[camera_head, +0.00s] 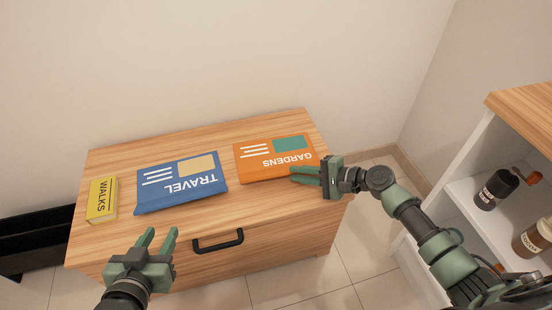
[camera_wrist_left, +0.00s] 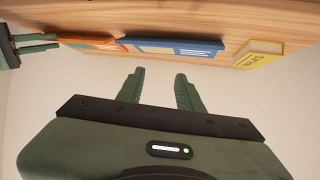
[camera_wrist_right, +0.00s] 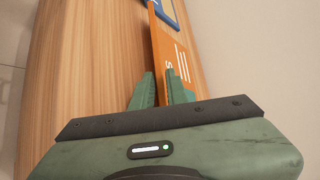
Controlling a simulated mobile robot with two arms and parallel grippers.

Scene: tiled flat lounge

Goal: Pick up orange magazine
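The orange magazine (camera_head: 265,160), marked GARDENS, lies on the right part of the wooden cabinet top. My right gripper (camera_head: 306,175) is at its near right corner. In the right wrist view, the fingers (camera_wrist_right: 160,88) stand on either side of the magazine's edge (camera_wrist_right: 163,45), closed to a narrow gap with the edge between them. The magazine shows no clear lift off the top. My left gripper (camera_head: 157,240) is open and empty in front of the cabinet; its spread fingers (camera_wrist_left: 160,90) show in the left wrist view.
A blue TRAVEL magazine (camera_head: 182,183) lies left of the orange one. A yellow WALKS book (camera_head: 102,200) is at the left end. The cabinet (camera_head: 225,215) has a black drawer handle (camera_head: 218,241). A white shelf with a wooden top (camera_head: 525,110) holds jars at right.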

